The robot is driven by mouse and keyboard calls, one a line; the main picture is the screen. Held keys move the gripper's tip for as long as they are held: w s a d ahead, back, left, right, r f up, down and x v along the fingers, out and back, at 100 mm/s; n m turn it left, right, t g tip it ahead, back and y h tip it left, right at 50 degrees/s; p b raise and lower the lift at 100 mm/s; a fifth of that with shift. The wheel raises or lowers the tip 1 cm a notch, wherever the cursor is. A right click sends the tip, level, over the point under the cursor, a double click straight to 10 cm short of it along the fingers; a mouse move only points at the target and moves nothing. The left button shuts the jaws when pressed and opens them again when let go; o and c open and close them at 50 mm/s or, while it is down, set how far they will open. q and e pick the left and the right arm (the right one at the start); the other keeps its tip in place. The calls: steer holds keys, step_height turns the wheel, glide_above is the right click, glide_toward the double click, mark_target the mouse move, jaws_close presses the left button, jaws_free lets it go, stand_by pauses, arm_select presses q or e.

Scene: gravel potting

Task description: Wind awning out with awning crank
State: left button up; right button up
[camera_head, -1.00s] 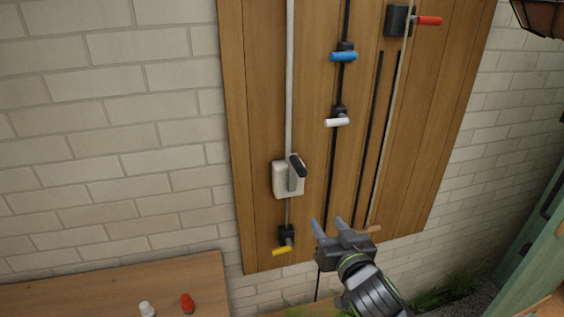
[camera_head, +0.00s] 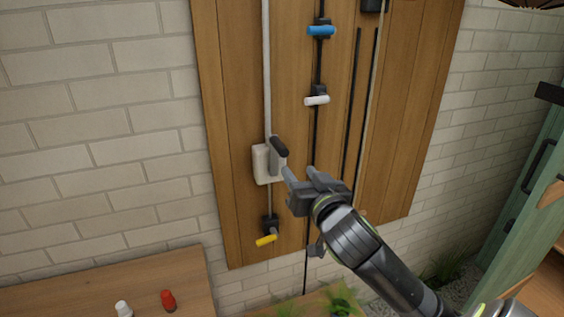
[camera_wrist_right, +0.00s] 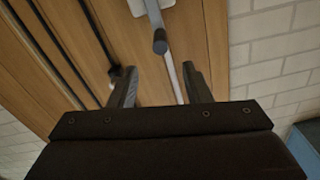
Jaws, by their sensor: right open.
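The awning crank is a white box (camera_head: 260,168) on the wooden board, with a short grey arm and a black grip (camera_head: 279,146) sticking out. A long pale rod (camera_head: 266,70) runs up from the box. My right gripper (camera_head: 299,172) is open and empty, just right of and below the black grip in the head view. In the right wrist view the black grip (camera_wrist_right: 160,43) shows beyond the two spread fingers (camera_wrist_right: 158,86), roughly between them and not touched. My left gripper is not in view.
On the board (camera_head: 225,120) are a blue handle (camera_head: 321,31), a white handle (camera_head: 317,100) and a yellow handle (camera_head: 266,240). A wooden table (camera_head: 80,290) at lower left holds a white bottle (camera_head: 123,309) and a red bottle (camera_head: 168,300). A green door frame (camera_head: 520,190) stands at right.

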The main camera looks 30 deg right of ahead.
mark_target(282, 150)
steer(key=b+x, duration=0.3)
steer(key=x, duration=0.7)
steer(key=shift+w+f, duration=0.1)
steer(key=shift+w, duration=0.15)
steer(key=shift+w+d+b, duration=0.1)
steer(key=shift+w+b, duration=0.25)
steer(key=shift+w, duration=0.25)
jaws_close()
